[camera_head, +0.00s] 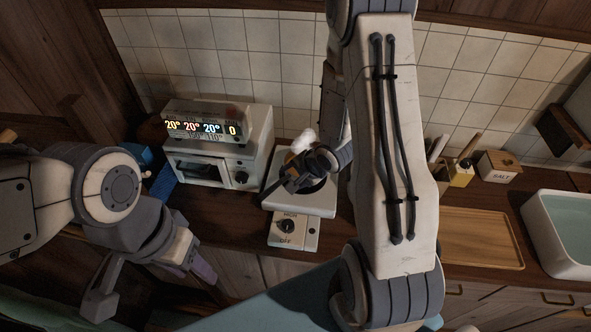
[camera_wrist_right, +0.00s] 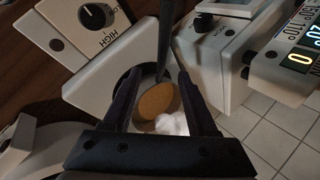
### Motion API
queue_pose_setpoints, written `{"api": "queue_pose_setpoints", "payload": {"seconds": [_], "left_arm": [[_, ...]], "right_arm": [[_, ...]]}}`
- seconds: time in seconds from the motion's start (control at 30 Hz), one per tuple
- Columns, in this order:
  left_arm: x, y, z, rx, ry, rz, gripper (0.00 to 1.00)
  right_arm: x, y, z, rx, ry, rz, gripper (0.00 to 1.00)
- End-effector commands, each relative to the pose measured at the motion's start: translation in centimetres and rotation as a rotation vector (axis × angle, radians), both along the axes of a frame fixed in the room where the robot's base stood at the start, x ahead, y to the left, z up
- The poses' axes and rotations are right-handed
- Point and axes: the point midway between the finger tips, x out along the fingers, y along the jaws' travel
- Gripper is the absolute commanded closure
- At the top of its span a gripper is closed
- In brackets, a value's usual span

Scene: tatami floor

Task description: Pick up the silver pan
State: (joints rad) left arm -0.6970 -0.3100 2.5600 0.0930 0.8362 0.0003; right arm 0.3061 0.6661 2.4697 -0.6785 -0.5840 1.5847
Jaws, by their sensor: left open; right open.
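The silver pan (camera_wrist_right: 148,76) sits on a white hot plate (camera_wrist_right: 95,83), partly hidden by my fingers. A brown oval piece (camera_wrist_right: 158,100) and a white lump (camera_wrist_right: 172,124) show in or over it. A dark handle (camera_wrist_right: 165,42) runs up between the fingertips in the right wrist view. My right gripper (camera_head: 287,178) is open above the pan, its fingers (camera_wrist_right: 157,74) on either side of the handle line; contact cannot be told. In the head view my wrist hides most of the pan. My left gripper (camera_head: 150,288) is open and empty at lower left, away from the pan.
A white toaster oven (camera_head: 218,145) with a lit display stands left of the hot plate (camera_head: 300,206). At right are a wooden board (camera_head: 480,240), a salt box (camera_head: 498,165), a utensil holder (camera_head: 460,175) and a sink (camera_head: 565,230). A tiled wall stands close behind.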

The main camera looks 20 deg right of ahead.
Motion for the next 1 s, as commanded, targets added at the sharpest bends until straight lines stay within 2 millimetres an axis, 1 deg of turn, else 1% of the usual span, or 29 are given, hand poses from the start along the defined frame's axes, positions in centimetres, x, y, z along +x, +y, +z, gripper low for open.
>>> {"api": "queue_pose_setpoints", "payload": {"seconds": [0.03, 0.1, 0.2, 0.33, 0.43, 0.6, 0.7, 0.83, 1.0], "left_arm": [[0.0, 0.0, -0.2, 0.000, 0.000, 0.000, 0.50], [0.0, 0.0, -0.1, 0.000, 0.000, 0.000, 0.50], [0.0, 0.0, 0.0, 0.000, 0.000, 0.000, 0.50], [0.0, 0.0, 0.1, 0.000, 0.000, 0.000, 0.50], [0.0, 0.0, 0.6, 0.000, 0.000, -0.001, 0.50], [0.0, 0.0, 1.6, 0.000, 0.000, -0.002, 0.50], [0.0, 0.0, 1.8, 0.000, 0.000, -0.003, 0.50], [0.0, 0.0, 1.9, 0.000, 0.000, -0.003, 0.50], [0.0, 0.0, 1.8, 0.000, 0.000, -0.003, 0.50]], "right_arm": [[0.4, 0.3, -1.0, 0.001, 0.003, 0.003, 0.42], [1.0, 0.5, -1.7, -0.001, 0.003, 0.003, 0.42], [1.6, 0.7, -2.6, -0.001, 0.002, 0.003, 0.42], [2.0, 0.8, -3.1, -0.003, 0.001, 0.003, 0.42], [2.5, 1.0, -3.7, -0.004, 0.002, 0.004, 0.42], [3.9, 1.4, -5.3, -0.003, 0.003, 0.004, 0.42], [4.6, 1.6, -6.4, -0.004, 0.002, 0.005, 0.42], [4.9, 1.7, -7.0, -0.004, 0.001, 0.004, 0.42], [5.0, 1.7, -7.1, -0.005, -0.001, 0.003, 0.42]]}}
